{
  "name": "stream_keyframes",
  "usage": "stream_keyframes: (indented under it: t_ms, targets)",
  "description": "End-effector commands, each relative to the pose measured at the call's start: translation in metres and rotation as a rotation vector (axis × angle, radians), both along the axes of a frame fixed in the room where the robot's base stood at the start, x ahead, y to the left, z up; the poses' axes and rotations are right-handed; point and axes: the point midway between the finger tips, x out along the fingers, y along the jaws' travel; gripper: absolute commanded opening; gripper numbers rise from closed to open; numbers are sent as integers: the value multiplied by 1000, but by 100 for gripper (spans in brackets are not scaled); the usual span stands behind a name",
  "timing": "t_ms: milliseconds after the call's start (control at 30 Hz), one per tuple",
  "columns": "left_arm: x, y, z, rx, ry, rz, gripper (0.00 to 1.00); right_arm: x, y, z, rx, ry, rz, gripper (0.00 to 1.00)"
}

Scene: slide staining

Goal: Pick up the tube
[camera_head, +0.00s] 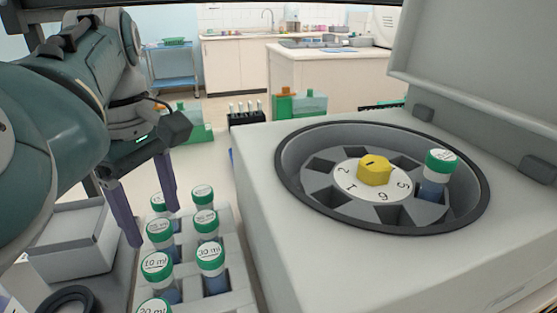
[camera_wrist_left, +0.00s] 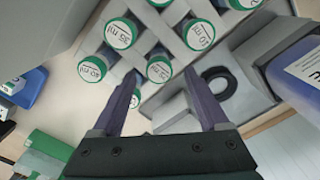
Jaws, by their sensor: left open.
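Several tubes with green-rimmed white caps and blue contents stand in a pale rack (camera_head: 240,284), one of them a 30 ml tube (camera_head: 210,258) and another a 10 ml tube (camera_head: 157,268). A further tube (camera_head: 438,175) sits in a slot of the centrifuge rotor. My left gripper (camera_head: 152,226) is open above the far left part of the rack, its two purple fingers pointing down. In the left wrist view, a tube cap (camera_wrist_left: 160,69) shows between the fingertips, and I cannot tell how far below them it is. My right gripper is not in view.
The open centrifuge (camera_head: 262,180) fills the right side, with its lid (camera_head: 480,50) raised and a yellow knob (camera_head: 374,170) in the rotor. A grey box (camera_head: 75,262) and a black ring (camera_head: 68,300) lie left of the rack. A black rack (camera_head: 246,118) and green-lidded containers stand behind.

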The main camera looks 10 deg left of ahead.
Motion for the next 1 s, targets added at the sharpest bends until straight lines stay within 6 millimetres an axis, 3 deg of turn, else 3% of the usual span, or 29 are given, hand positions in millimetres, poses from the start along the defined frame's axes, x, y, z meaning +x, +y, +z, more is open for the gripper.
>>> stream_keyframes:
  t_ms: [267,567,1000]
  targets:
    - [0,-3,-43,-1,2,-1,77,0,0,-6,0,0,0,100]
    - [0,-3,-48,-1,0,1,77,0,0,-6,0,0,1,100]
    - [0,-3,-48,0,0,0,29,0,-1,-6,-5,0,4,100]
